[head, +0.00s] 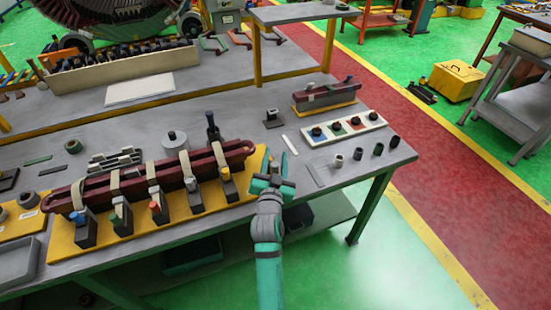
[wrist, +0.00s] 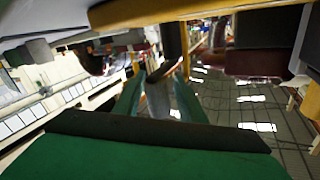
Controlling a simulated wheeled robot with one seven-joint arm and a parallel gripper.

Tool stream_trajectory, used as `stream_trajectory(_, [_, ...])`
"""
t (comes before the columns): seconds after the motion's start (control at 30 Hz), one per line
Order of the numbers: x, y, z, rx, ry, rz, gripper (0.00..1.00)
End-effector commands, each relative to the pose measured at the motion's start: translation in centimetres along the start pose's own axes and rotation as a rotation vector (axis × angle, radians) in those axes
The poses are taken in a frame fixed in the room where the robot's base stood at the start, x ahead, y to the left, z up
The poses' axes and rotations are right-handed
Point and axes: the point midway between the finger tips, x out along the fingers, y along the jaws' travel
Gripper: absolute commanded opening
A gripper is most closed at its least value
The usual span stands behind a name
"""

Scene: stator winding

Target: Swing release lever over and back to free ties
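A long maroon bar (head: 90,193) lies on a yellow base (head: 140,232) at the table's front. Several pale ties (head: 154,174) loop over it, each above a dark block with a coloured top, such as the orange-topped block (head: 159,212). A black upright handle (head: 212,128) stands behind the bar; I cannot tell whether it is the release lever. My gripper (head: 275,166) is just right of the yellow base. In the wrist view, its teal fingers (wrist: 158,100) stand apart, with a grey rod-like part (wrist: 157,72) between or beyond them. Contact is unclear.
A white tray with coloured spots (head: 345,129) and several small cylinders (head: 357,154) lie to the right. A shorter maroon bar (head: 325,92) stands behind them. A grey spool (head: 175,142) sits behind the long bar. The red aisle (head: 420,160) is clear.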

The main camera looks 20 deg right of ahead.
Motion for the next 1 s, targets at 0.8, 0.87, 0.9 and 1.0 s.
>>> stream_trajectory(0.8, [0.13, 0.15, -0.08, 0.001, -0.02, -0.065, 0.0])
stream_trajectory(0.87, [0.18, 0.17, -0.11, 0.002, -0.025, -0.085, 0.0])
stream_trajectory(0.9, [0.22, 0.18, -0.12, 0.002, -0.03, -0.1, 0.0])
stream_trajectory(1.0, [0.33, 0.23, -0.15, 0.001, -0.041, -0.137, 0.0])
